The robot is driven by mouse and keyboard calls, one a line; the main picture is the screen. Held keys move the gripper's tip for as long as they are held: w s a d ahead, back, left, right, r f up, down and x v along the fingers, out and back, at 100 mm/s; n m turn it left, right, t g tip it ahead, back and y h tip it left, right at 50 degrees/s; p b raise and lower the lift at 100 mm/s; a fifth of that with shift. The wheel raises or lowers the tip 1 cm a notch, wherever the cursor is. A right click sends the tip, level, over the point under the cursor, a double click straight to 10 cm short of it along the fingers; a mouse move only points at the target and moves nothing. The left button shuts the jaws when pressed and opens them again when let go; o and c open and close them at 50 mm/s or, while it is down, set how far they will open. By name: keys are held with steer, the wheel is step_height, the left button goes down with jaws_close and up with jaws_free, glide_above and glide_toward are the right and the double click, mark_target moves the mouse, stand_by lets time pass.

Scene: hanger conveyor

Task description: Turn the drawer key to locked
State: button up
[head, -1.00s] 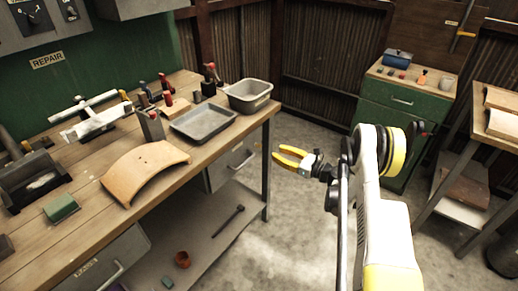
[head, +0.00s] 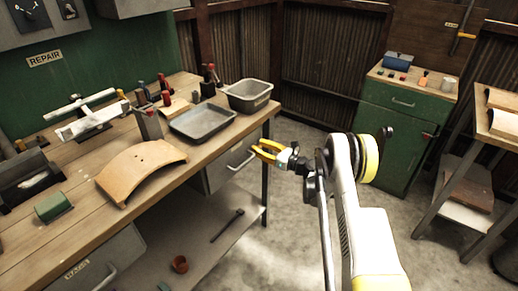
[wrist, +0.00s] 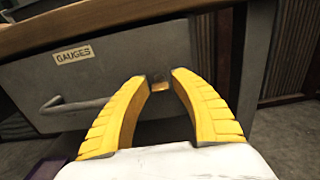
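The grey drawer (wrist: 100,75) under the bench carries a label reading GAUGES (wrist: 73,54) and a bar handle (wrist: 75,104). It looks shut; it also shows in the head view (head: 218,171) below the bench's right end. A small dark lock with a brassy piece (wrist: 160,86), which seems to be the key, is on its front right of the handle. My gripper (wrist: 160,77) has its yellow fingers apart, the tips on either side of the brassy piece. I cannot tell whether they touch it or which way the key points. In the head view my gripper (head: 258,149) is by the drawer's right end.
The wooden bench top (head: 80,180) overhangs the drawer, and a bench leg (head: 265,185) stands close to my gripper. A second drawer (head: 95,262) is at the lower left. A green cabinet (head: 400,135) stands at the back right. Open floor lies between.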

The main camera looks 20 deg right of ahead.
steer(key=shift+c, duration=0.4)
jaws_close()
steer(key=n, duration=0.6)
steer(key=shift+n, duration=0.3)
steer(key=n, duration=1.1)
steer(key=shift+n, duration=0.3)
